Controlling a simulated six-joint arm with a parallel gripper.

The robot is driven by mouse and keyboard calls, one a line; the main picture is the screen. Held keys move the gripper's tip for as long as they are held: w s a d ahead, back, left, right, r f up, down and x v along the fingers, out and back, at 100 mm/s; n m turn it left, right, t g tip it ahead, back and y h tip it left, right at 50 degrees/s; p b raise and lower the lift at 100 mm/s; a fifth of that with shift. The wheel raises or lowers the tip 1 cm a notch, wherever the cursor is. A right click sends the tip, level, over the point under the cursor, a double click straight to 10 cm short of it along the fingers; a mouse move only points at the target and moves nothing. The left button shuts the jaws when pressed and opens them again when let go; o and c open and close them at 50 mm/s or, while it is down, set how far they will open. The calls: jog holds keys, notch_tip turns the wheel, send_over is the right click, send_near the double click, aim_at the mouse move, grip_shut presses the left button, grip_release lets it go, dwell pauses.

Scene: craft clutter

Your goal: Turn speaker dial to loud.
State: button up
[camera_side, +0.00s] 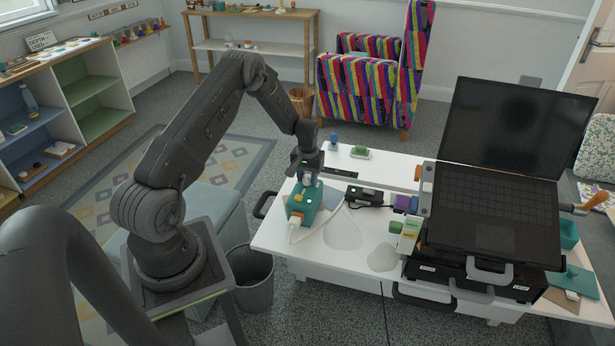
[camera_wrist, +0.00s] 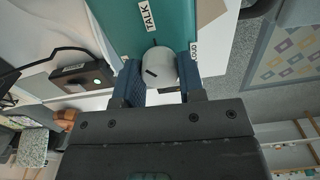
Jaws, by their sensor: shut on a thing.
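The speaker is a teal box (camera_side: 302,207) near the left edge of the white table. It also fills the top of the wrist view (camera_wrist: 125,25). My gripper (camera_side: 307,180) points down over the speaker. Its two blue fingers (camera_wrist: 160,78) are shut on the dial, one on each side.
A black box with a cable (camera_side: 364,196) lies right of the speaker and shows in the wrist view (camera_wrist: 82,74). A white plug (camera_side: 295,222) is at the speaker's front. A large laptop (camera_side: 490,215) stands at the right. Small items sit at the table's back.

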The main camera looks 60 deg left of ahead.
jog(key=m, duration=0.6)
jog(key=shift+m, duration=0.3)
jog(key=m, duration=1.2)
jog(key=shift+m, duration=0.3)
jog(key=m, duration=0.5)
jog(key=shift+m, duration=0.7)
jog(key=o, duration=0.9)
jog(key=shift+r, duration=0.1)
